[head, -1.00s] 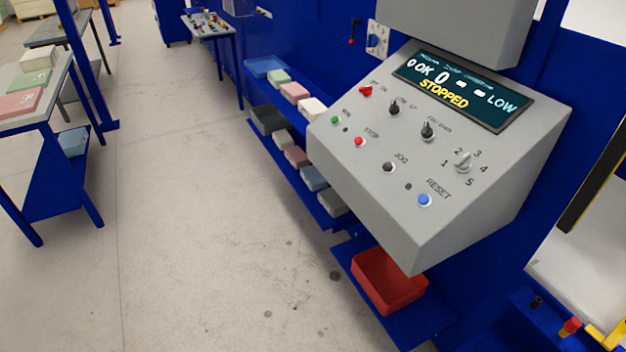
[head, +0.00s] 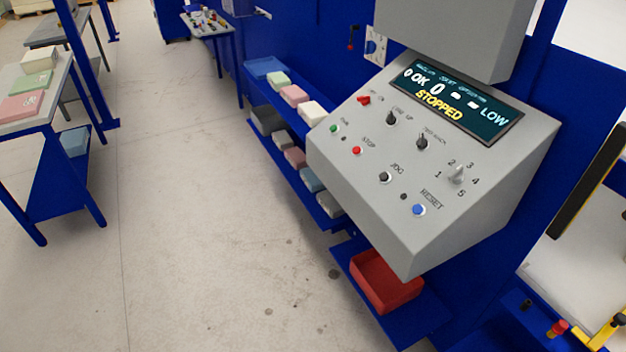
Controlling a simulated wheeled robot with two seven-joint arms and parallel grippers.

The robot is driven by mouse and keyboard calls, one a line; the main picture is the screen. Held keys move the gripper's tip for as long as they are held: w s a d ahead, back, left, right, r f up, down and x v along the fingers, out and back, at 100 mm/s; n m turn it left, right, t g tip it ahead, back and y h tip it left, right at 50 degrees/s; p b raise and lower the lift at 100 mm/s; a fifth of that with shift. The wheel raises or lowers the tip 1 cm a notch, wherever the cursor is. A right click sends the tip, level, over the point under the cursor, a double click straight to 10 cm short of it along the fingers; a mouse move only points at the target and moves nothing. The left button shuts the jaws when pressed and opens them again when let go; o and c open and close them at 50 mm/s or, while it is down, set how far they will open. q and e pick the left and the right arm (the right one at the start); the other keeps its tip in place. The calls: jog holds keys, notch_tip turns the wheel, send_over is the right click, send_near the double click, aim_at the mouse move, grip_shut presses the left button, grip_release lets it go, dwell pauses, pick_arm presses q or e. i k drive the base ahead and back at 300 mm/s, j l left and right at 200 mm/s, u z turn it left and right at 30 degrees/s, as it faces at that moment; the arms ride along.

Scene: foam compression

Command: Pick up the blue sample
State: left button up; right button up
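A blue sample block (head: 312,180) sits on the lower blue shelf, between a dull pink block (head: 295,158) and a pale grey block (head: 330,204). Another blue block (head: 75,141) lies on the low shelf under the left table. I cannot tell which of these the task means. Neither of my grippers is in view.
A grey control panel (head: 470,160) reading STOPPED fills the right. A red bin (head: 388,290) stands below it. The left table (head: 28,117) carries several blocks. The floor between is clear.

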aim_at(310, 179)
jog(key=i+z, duration=0.1)
jog(key=z, duration=0.6)
jog(key=i+j+z, duration=0.65)
jog(key=j+z, duration=0.15)
jog(key=i+j, duration=0.15)
jog(key=j, duration=0.15)
jog(key=i+j, duration=0.2)
jog(key=j, duration=0.15)
jog(key=i+j+z, duration=0.1)
jog(key=j, duration=0.2)
jog(key=i+j, duration=0.2)
jog(key=j, duration=0.15)
